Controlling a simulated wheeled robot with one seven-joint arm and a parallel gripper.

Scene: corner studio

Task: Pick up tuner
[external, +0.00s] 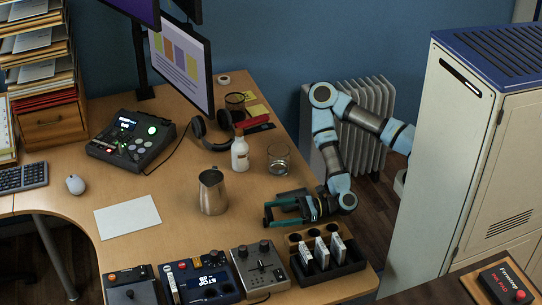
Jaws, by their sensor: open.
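No object carries a readable tuner label, so I cannot tell for sure which one is the tuner. A dark blue box (210,284) with a lit display is at the front edge of the desk. A small dark flat item (291,194) lies beside my gripper, partly hidden by it. My gripper (275,212) is low over the right part of the desk, pointing left, with its green-tipped fingers apart. I see nothing between them. It is just behind a black rack (337,268) holding several white-and-dark upright pieces.
A metal pitcher (212,193) stands left of my gripper. A glass (279,160) and a white bottle (240,154) stand behind it. A grey box with knobs (260,268) is in front. A tall locker (468,140) bounds the right. Desk around the white paper (128,217) is clear.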

